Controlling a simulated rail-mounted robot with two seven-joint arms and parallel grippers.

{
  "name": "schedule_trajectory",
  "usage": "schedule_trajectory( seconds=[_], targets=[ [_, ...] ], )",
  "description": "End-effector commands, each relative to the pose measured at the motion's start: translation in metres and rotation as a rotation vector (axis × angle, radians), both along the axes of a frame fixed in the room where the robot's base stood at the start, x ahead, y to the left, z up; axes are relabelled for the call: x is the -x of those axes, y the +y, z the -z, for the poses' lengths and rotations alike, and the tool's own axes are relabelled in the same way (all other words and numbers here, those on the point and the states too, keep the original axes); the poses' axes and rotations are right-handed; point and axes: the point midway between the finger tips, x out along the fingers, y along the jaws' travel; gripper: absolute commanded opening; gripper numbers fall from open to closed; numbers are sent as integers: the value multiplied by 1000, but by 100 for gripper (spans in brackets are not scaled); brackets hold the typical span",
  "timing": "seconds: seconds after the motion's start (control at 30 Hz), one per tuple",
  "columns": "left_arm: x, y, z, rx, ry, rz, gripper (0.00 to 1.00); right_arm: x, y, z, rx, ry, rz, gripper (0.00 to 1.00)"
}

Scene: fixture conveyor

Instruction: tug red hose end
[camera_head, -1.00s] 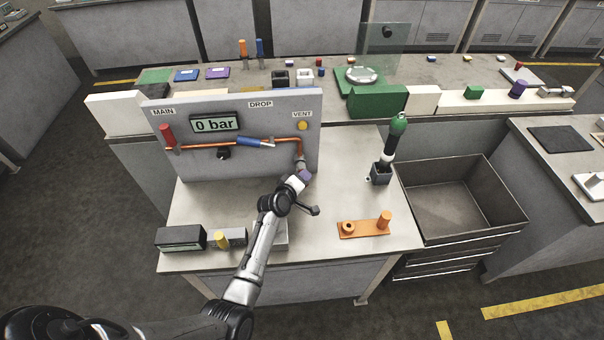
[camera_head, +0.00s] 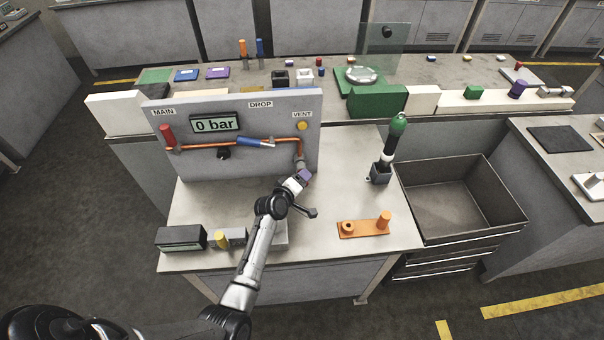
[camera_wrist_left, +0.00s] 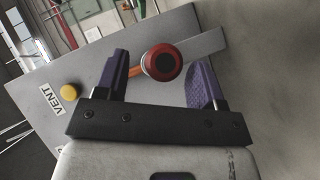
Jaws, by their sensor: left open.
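The red hose end (camera_wrist_left: 162,62) is a round red cap with a dark centre in the left wrist view, joined to an orange pipe piece. My left gripper (camera_wrist_left: 158,82) is open, with one purple finger on each side of the cap and visible gaps to both. In the head view my left gripper (camera_head: 303,178) is at the lower right of the grey panel (camera_head: 240,165), below where the orange pipe (camera_head: 200,145) bends down. There the gripper largely hides the hose end. My right gripper is not in view.
The panel carries a "0 bar" display (camera_head: 215,124), a red handle (camera_head: 167,134) and a yellow vent button (camera_head: 302,126). A grey bin (camera_head: 515,215) stands beyond the table edge.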

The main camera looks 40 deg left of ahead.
Motion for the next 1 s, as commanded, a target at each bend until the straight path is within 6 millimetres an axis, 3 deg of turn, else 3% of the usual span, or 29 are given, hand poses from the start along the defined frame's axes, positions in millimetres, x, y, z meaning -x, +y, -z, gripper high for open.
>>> schedule_trajectory(
  seconds=[0.5, 0.73, 1.0],
  targets=[
    [89, -16, -30, 1, 2, 0, 63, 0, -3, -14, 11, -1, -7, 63],
    [110, -19, -38, 0, 1, 0, 63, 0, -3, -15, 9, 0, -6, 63],
    [115, -20, -40, -1, 2, 1, 63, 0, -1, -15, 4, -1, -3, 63]
  ],
)
